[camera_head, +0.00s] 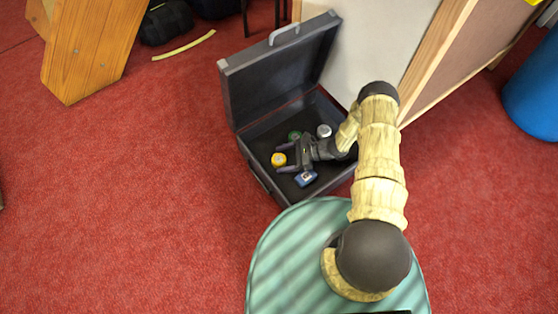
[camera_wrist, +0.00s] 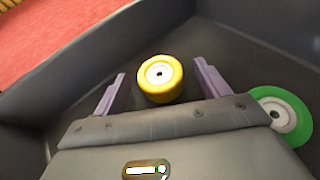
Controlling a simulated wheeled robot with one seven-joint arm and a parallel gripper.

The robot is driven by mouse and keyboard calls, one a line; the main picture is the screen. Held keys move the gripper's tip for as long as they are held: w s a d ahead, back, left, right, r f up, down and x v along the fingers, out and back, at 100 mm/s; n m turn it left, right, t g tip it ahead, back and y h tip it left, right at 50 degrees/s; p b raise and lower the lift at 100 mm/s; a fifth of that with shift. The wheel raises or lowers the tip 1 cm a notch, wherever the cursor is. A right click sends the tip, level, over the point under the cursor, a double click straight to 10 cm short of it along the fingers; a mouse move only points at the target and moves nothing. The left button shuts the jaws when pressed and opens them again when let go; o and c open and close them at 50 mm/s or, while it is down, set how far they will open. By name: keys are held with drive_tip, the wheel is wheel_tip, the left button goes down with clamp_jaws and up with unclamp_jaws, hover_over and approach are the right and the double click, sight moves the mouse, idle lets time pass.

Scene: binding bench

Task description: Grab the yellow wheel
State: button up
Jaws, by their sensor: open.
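The yellow wheel (camera_head: 278,159) lies in the open dark case (camera_head: 262,188), near its left side. In the wrist view the yellow wheel (camera_wrist: 160,79) has a pale hub and sits a little beyond and between the two purple fingers. My gripper (camera_head: 281,158) is inside the case, open and empty, with its fingers on either side of the near part of the wheel. It also shows in the wrist view (camera_wrist: 160,88). I cannot tell whether either finger touches the wheel.
A green wheel (camera_wrist: 283,116) with a pale hub lies right of my gripper; it also shows in the head view (camera_head: 295,135). A blue item (camera_head: 306,178) and a silver round item (camera_head: 324,131) are also in the case. The case walls and raised lid (camera_head: 275,72) surround this space.

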sight(284, 159)
drive_tip(key=c, duration=1.1)
drive_tip(key=shift+o, duration=0.2)
drive_tip(key=shift+r, duration=0.1)
wheel_tip(284, 159, up, 10)
drive_tip(key=p, duration=0.6)
